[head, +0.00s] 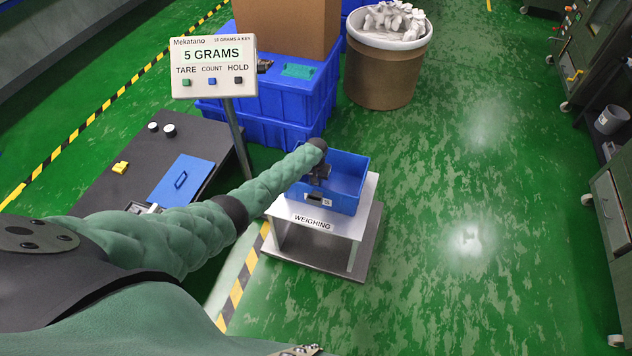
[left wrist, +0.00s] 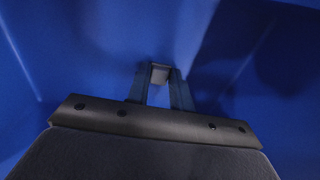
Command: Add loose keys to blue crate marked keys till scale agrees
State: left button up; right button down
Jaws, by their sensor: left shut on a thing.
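The blue crate (head: 345,186) stands on the white weighing stand (head: 318,222) marked WEIGHING. A small label is on its front wall; its print is too small to read. My left gripper (head: 318,178) reaches down inside the crate on its left side. In the left wrist view my left gripper (left wrist: 160,76) is shut on a small grey piece (left wrist: 160,71), seemingly a key, with blue crate walls all around. No loose keys show clearly. My right gripper is not in view.
A dark table (head: 112,160) at left holds a blue lid-like panel (head: 181,180) with a handle. Stacked blue crates (head: 290,110) and a brown drum (head: 383,80) of white pieces stand behind. Green floor right of the stand is clear; grey cabinets line the right edge.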

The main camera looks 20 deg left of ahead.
pick_arm(q)
jog(key=o, duration=1)
jog(key=shift+o, duration=0.2)
jog(key=shift+r, duration=0.1)
